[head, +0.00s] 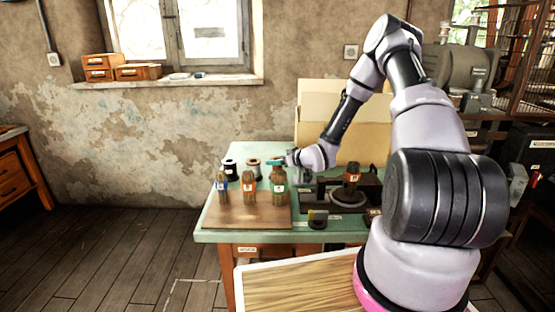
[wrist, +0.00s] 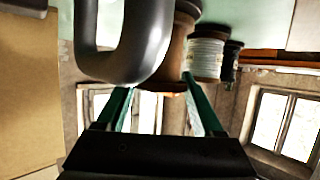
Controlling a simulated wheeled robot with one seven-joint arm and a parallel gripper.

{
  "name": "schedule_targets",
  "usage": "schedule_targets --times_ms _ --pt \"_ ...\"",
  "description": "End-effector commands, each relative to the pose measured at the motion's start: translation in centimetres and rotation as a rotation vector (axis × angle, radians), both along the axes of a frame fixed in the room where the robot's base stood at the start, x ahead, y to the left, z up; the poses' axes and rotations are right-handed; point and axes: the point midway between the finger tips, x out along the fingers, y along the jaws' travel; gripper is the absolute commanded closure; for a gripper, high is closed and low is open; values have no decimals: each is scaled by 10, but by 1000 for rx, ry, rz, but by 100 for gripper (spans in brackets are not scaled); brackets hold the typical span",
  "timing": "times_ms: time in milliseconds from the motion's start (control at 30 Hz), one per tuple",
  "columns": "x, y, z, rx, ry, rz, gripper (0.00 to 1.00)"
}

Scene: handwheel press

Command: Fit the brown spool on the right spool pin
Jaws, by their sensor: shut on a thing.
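In the wrist view, the brown spool (wrist: 181,42) stands between the green fingers of my gripper (wrist: 158,88), which is shut on it. A grey curved piece hides much of its left side. In the head view my gripper (head: 277,162) is at the back of the green table, just behind the green-labelled bottle; the spool is mostly hidden there. A spool wound in white (wrist: 205,56) and a black spool (wrist: 231,62) stand beside the brown one. I cannot make out the right spool pin.
Three bottles, blue-labelled (head: 222,188), orange-labelled (head: 249,188) and green-labelled (head: 278,186), stand on a brown board (head: 240,217) in front of the spools. A dark press (head: 320,198) with another bottle (head: 351,174) is to the right. Cardboard panels (head: 315,125) rise behind.

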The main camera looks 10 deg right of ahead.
Motion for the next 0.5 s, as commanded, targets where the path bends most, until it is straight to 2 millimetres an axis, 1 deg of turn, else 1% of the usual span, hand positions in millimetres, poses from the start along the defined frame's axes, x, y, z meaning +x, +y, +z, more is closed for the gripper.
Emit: schedule_targets --times_ms 200,233,300,500 --pt "0 0 0 1 -1 0 87" --pt "0 0 0 1 -1 0 24" --pt "0 0 0 1 -1 0 0" --pt "0 0 0 0 0 0 0"
